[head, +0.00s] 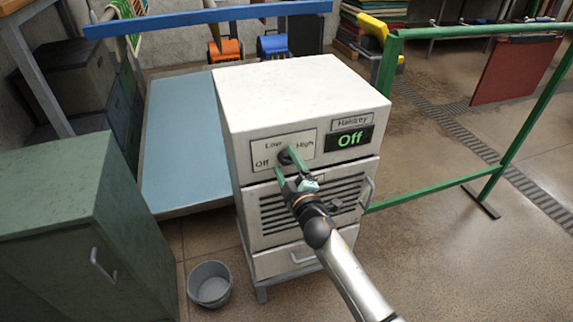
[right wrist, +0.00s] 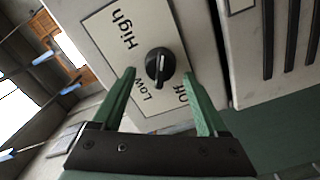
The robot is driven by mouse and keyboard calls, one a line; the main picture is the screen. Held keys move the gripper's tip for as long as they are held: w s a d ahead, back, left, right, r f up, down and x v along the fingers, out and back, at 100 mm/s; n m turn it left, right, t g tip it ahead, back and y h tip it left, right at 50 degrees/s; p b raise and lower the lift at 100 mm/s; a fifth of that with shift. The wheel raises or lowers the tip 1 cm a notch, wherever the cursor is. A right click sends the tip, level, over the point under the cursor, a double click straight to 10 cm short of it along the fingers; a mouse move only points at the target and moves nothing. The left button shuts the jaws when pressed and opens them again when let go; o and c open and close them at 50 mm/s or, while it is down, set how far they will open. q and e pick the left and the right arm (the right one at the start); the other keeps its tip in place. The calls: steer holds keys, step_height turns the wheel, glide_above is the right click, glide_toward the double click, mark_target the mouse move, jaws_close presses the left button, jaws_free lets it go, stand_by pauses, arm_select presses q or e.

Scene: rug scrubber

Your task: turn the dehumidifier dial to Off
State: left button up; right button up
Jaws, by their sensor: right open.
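The dehumidifier (head: 300,92) is a white cabinet with a label plate reading Off, Low and High. The dark round dial (right wrist: 160,64) shows in the right wrist view with a white mark pointing down in that picture, toward the Low and Off side; the exact label is hard to tell. In the head view the dial (head: 286,156) is partly hidden by my gripper. My right gripper (head: 285,164) is open at the plate, and in the wrist view its green fingers (right wrist: 158,76) stand either side of the dial, apart from it. My left gripper is not in view.
A green cabinet (head: 60,190) stands at the left and a grey bucket (head: 209,284) on the floor. A blue beam (head: 205,19) crosses behind the dehumidifier. A green rail frame (head: 530,120) stands at the right. The floor at the lower right is clear.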

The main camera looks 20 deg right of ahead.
steer(key=s, duration=1.2)
steer(key=shift+s+d, duration=0.25)
steer(key=s+f+m+g+y+p, duration=0.1)
steer(key=s+f+m+g+p, duration=0.2)
steer(key=s+f+m+g, duration=0.5)
steer(key=s+a+f+m, duration=0.1)
steer(key=s+f+m, duration=0.1)
steer(key=s+f, duration=0.9)
steer(key=shift+s+f+m+g+y, duration=0.15)
steer(key=shift+s+m+g+y, duration=0.2)
steer(key=shift+s, duration=0.5)
